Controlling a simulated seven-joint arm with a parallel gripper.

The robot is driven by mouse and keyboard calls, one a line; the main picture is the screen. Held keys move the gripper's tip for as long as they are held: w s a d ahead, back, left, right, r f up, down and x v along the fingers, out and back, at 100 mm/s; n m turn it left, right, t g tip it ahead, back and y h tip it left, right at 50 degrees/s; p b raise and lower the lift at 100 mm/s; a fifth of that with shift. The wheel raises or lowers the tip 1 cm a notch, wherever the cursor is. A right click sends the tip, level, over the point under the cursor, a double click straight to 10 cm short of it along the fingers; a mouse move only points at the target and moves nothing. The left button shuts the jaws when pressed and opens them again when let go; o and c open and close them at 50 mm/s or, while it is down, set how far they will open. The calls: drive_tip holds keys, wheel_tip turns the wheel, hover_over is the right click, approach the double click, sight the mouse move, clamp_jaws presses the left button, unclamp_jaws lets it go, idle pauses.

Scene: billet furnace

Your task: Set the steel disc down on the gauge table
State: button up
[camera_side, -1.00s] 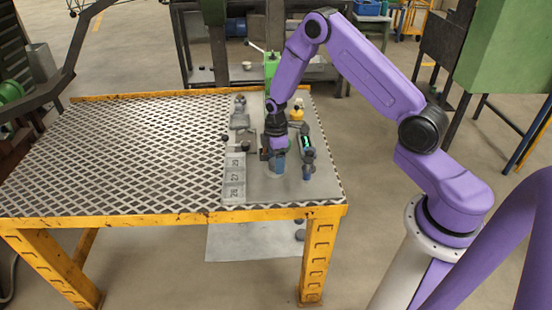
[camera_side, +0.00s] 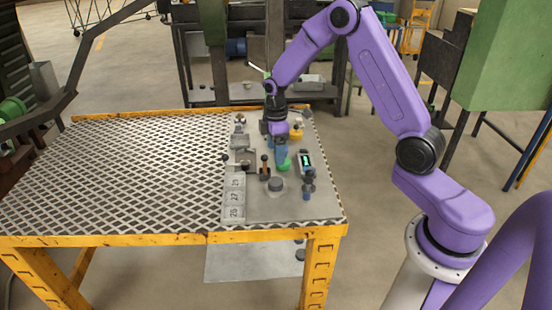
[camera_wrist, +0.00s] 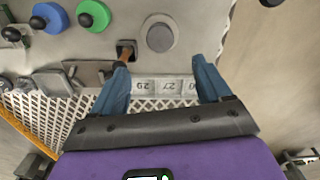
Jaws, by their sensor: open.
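The steel disc (camera_side: 276,183) is a small, dark grey round piece. It lies on a paler round pad, which I take to be the gauge table (camera_side: 276,193), near the front of the grey plate. In the wrist view the disc (camera_wrist: 160,37) sits inside the pale ring of the gauge table (camera_wrist: 175,24). My gripper (camera_side: 280,158) is above and behind the disc in the side view, apart from it. In the wrist view the blue fingers of my gripper (camera_wrist: 160,66) are spread wide with nothing between them.
A brown-handled piece (camera_side: 265,168) stands left of the disc. A green knob (camera_side: 284,165) is behind it. A device with a lit green screen (camera_side: 306,162) and a blue-based post (camera_side: 308,187) stand to the right. Numbered plates (camera_side: 235,196) lie left. The mesh tabletop (camera_side: 120,180) is clear.

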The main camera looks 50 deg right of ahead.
drive_tip(key=s+a+r, duration=1)
drive_tip(key=s+a, duration=0.3)
drive_tip(key=s, duration=0.1)
drive_tip(key=s+d+r+n, duration=0.1)
drive_tip(key=s+r, duration=0.2)
drive_tip(key=s, duration=1.7)
drive_tip(key=shift+d, duration=0.15)
